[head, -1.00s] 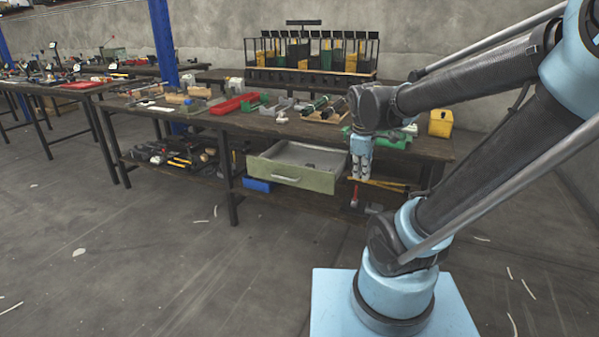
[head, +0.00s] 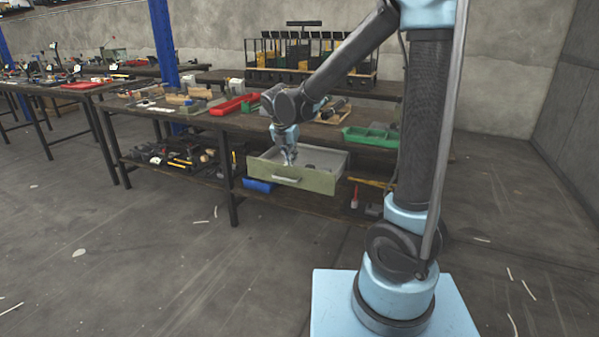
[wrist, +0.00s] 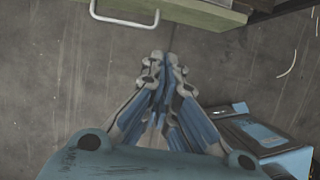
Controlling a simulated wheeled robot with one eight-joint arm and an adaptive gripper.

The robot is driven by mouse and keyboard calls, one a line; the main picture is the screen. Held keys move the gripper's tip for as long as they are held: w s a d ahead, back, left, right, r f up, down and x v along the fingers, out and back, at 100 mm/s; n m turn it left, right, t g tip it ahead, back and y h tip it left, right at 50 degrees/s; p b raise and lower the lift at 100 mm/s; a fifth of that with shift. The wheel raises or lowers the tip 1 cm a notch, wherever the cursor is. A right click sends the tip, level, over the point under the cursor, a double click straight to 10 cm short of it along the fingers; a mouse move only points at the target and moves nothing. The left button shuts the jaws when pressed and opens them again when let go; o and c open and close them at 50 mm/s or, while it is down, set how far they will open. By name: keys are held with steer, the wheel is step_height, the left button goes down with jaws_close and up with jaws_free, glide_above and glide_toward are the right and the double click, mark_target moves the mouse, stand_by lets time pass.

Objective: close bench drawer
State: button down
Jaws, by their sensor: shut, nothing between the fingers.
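The bench drawer (head: 318,182) is pale green and stands pulled out below the wooden bench top, with its inside showing. Its bar handle (head: 286,179) is on the front panel. My gripper (head: 290,163) points down and overlaps the drawer's front rim in the head view. In the wrist view, the closed fingertips (wrist: 168,62) are over bare floor, on the near side of the drawer front (wrist: 190,10) and apart from it. The handle (wrist: 125,18) lies up and left of the fingertips there. My gripper is shut and empty.
The bench top (head: 215,119) carries a red tray (head: 235,104), a green tray (head: 370,136) and several tools. A blue bin (head: 259,185) sits on the lower shelf, below and left of the drawer. The floor in front of the bench is clear.

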mark_target(300, 170)
steer(key=x, duration=0.3)
steer(key=w+x, duration=0.1)
steer(key=x, duration=0.3)
steer(key=w+r+x, duration=0.1)
steer(key=x, duration=0.3)
steer(key=shift+w+d+f, duration=0.1)
steer(key=shift+w+d, duration=0.05)
steer(key=shift+d, duration=0.05)
steer(key=shift+w+d, duration=0.2)
steer(key=shift+w, duration=0.4)
steer(key=shift+d, duration=0.15)
